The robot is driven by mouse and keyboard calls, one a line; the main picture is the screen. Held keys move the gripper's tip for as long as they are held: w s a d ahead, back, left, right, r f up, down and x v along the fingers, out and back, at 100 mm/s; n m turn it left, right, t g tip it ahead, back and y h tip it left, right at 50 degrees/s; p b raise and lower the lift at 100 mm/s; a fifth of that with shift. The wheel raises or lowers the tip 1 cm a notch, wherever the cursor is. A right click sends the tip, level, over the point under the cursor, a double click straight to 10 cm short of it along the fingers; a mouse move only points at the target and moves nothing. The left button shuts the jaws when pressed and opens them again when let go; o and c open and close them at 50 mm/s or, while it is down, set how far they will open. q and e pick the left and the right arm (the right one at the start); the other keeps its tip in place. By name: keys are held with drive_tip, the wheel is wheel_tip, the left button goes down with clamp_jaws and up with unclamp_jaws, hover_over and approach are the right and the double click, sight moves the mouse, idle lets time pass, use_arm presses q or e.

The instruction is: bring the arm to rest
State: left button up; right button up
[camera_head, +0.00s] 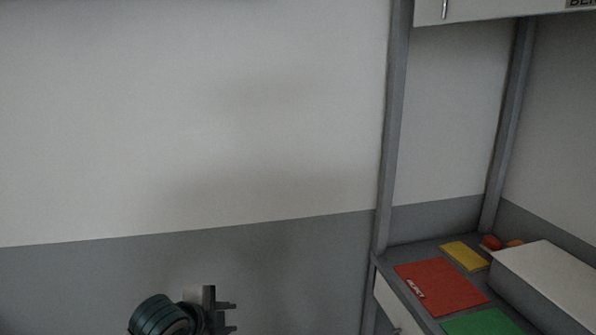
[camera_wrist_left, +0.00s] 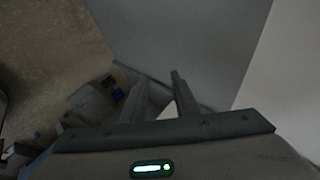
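My left gripper (camera_head: 234,317) is at the bottom of the head view, left of the middle, in front of the grey lower part of the wall. Its two fingers point right and stand apart with nothing seen between them. In the left wrist view the fingers (camera_wrist_left: 159,82) also show a gap, and they hold nothing. My right gripper is in neither view.
A grey workbench (camera_head: 382,263) with posts stands at the right. On it lie a red mat (camera_head: 440,284), a yellow mat (camera_head: 465,256), a green mat (camera_head: 482,323) and a white-topped box (camera_head: 550,270). Bare wall (camera_head: 200,120) fills the left.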

use_arm(q)
drive_tip(key=s+a+f+n+g+y, duration=0.15)
drive_tip(key=s+f+n, duration=0.5)
drive_tip(key=s, duration=0.65)
drive_tip(key=s+a+f+n+g, duration=0.2)
drive_tip(key=s+a+f+n, duration=0.15)
drive_tip(key=s+f, duration=0.75)
drive_tip(key=s+a+f+n+g+y, duration=0.15)
drive_tip(key=s+f+n, duration=0.5)
drive_tip(key=s, duration=0.75)
wheel_tip(320, 180, down, 25)
drive_tip(key=w, duration=0.2)
drive_tip(key=s+f+g, duration=0.1)
drive_tip(key=s+f, duration=1.3)
drive_tip(key=f, duration=0.5)
drive_tip(key=shift+s+a+f+m+h, duration=0.15)
drive_tip(key=shift+s+a+m+h, duration=0.15)
drive_tip(key=shift+a+m, duration=0.15)
drive_tip(key=shift+s, duration=0.15)
